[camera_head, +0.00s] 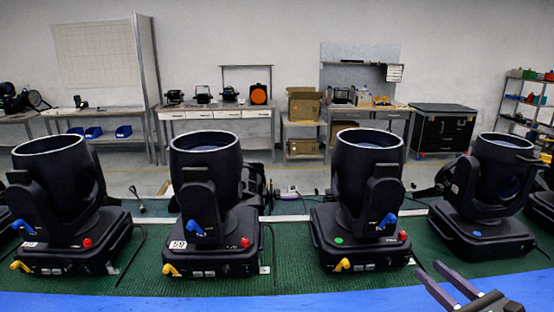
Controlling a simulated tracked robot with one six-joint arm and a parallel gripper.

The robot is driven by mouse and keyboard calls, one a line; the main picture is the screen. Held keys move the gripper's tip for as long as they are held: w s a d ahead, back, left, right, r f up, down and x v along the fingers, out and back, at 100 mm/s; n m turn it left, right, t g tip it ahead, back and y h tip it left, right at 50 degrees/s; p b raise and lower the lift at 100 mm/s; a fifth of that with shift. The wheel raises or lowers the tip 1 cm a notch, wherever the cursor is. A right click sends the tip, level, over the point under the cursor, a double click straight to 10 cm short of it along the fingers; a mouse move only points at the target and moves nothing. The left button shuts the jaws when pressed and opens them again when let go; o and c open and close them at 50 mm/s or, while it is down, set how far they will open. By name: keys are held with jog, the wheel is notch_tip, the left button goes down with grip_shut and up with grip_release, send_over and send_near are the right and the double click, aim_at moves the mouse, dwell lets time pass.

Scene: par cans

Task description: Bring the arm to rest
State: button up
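My gripper (448,284) shows at the bottom right corner. Its two dark fingers point up and to the left, with a gap between them and nothing in the gap. It is over the blue front edge, in front of the lamp row and apart from it in the picture. The rest of my arm is out of the frame.
Several black par cans, among them one at far left (60,205), one at middle left (207,205), one at middle right (365,205) and one at right (487,195), stand on a green surface (300,280) with a blue front edge (250,303). Workbenches (216,113) line the back wall.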

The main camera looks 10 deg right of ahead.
jog(key=a+n+g+y, duration=0.2)
jog(key=a+n, duration=0.2)
jog(key=a, duration=0.3)
jog(key=s+a+f+n+g+y, duration=0.1)
jog(key=a+n+g+y, duration=0.1)
jog(key=a, duration=0.5)
jog(key=s+a+n+g+y, duration=0.1)
jog(key=a+n+g, duration=0.3)
jog(key=a+n, duration=0.2)
jog(key=shift+s+a+f+n+y, duration=0.2)
jog(key=shift+a+n+y, duration=0.2)
jog(key=shift+a, duration=0.3)
jog(key=s+a+f+n+g+h, duration=0.2)
jog(key=s+a+n+g+h, duration=0.45)
jog(key=s+n, duration=0.5)
jog(key=r+n+t+h, duration=0.1)
jog(key=n, duration=0.1)
jog(key=d+r+n+t, duration=0.1)
jog(key=r+n, duration=0.1)
jog(key=n, duration=0.1)
jog(key=w+d+r+n+t+h, duration=0.1)
jog(key=n, duration=0.2)
jog(key=shift+r+n+h, duration=0.2)
jog(key=shift+n+h, duration=0.05)
jog(key=shift+h, duration=0.1)
jog(key=shift+c, duration=0.5)
jog(key=shift+s, duration=0.1)
